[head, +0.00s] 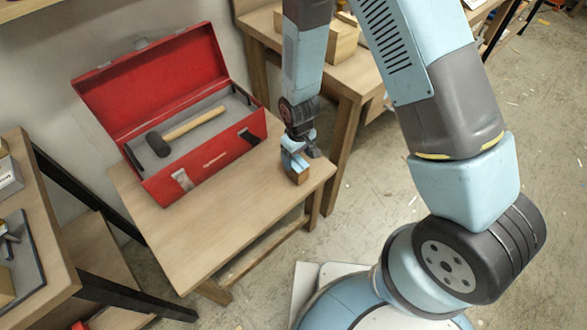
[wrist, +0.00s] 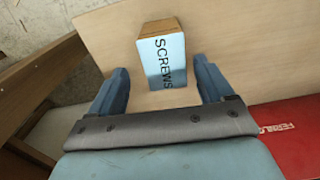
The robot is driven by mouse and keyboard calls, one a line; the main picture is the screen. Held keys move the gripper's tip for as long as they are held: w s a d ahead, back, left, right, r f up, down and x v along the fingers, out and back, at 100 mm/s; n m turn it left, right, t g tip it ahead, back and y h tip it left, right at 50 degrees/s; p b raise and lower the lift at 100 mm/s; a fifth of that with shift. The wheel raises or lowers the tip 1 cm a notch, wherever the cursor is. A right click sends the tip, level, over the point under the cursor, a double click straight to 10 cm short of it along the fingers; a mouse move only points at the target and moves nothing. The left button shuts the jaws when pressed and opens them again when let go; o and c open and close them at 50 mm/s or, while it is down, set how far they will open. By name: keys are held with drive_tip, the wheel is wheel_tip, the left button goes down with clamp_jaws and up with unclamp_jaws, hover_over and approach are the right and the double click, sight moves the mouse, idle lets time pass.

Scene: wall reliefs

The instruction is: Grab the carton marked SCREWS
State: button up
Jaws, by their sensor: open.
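The carton marked SCREWS (wrist: 165,62) stands on the wooden table, with a light blue face bearing dark lettering and a brown cardboard side. In the head view the carton (head: 299,175) is near the table's right corner, partly hidden by my gripper. My gripper (head: 296,158) is just above it. In the wrist view my gripper (wrist: 160,84) is open, with one blue finger on each side of the carton. Gaps show between both fingers and the carton, so neither finger appears to touch it.
An open red toolbox (head: 206,165) holding a hammer (head: 190,126) stands on the same table (head: 220,235), left of the carton. The table's front part is bare. A bench (head: 345,85) with boxes stands behind, and another table (head: 45,235) is at left.

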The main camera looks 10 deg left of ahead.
drive_tip(key=shift+s+f, duration=0.15)
drive_tip(key=shift+f, duration=1.65)
drive_tip(key=shift+s+f, duration=0.15)
drive_tip(key=shift+f, duration=1.65)
drive_tip(key=c, duration=1.2)
